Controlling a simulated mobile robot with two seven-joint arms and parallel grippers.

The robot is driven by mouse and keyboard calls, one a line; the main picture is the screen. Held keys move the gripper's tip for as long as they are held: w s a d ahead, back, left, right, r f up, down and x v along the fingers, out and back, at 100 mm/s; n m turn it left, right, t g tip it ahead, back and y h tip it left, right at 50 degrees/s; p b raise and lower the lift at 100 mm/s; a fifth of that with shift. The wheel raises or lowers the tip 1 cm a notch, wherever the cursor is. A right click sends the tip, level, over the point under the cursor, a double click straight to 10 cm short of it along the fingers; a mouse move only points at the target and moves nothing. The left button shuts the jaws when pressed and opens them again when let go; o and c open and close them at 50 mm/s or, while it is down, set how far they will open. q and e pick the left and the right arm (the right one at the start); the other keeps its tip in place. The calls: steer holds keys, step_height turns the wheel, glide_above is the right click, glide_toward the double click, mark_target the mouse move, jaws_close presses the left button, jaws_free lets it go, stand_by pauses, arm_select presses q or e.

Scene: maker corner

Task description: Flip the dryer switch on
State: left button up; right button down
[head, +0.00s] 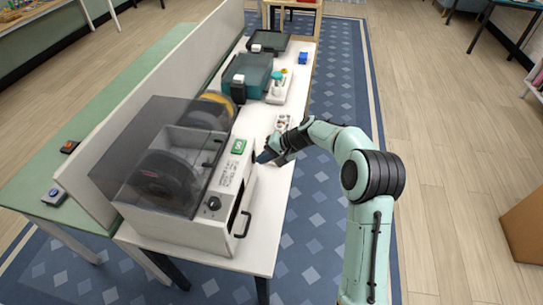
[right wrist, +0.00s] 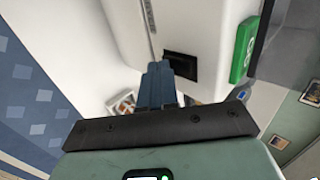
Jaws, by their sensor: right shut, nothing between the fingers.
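The dryer (head: 188,232) is a white box with a smoky clear lid (head: 165,135) over dark spools, at the near end of the white table. In the right wrist view a black rocker switch (right wrist: 182,66) is set in the dryer's white side wall, beside a green plate (right wrist: 244,48). I cannot tell which way the switch is set. My right gripper (head: 264,156) is shut and empty beside the dryer's far end. In the right wrist view its fingertips (right wrist: 158,70) are just left of the switch and partly overlap its edge; contact cannot be told. My left gripper is out of view.
A black knob (head: 213,203) and handle (head: 242,225) are on the dryer's front. A pale divider (head: 160,80) runs along the left. The right-hand floor is mostly clear.

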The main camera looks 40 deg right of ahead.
stand_by(0.3)
steer(key=shift+w+a+f, duration=0.15)
steer(key=shift+w+f, duration=0.05)
steer(key=shift+f, duration=0.05)
steer(key=shift+s+r, duration=0.1)
steer(key=shift+r, duration=0.05)
steer(key=shift+r, duration=0.1)
steer(key=shift+r, duration=0.75)
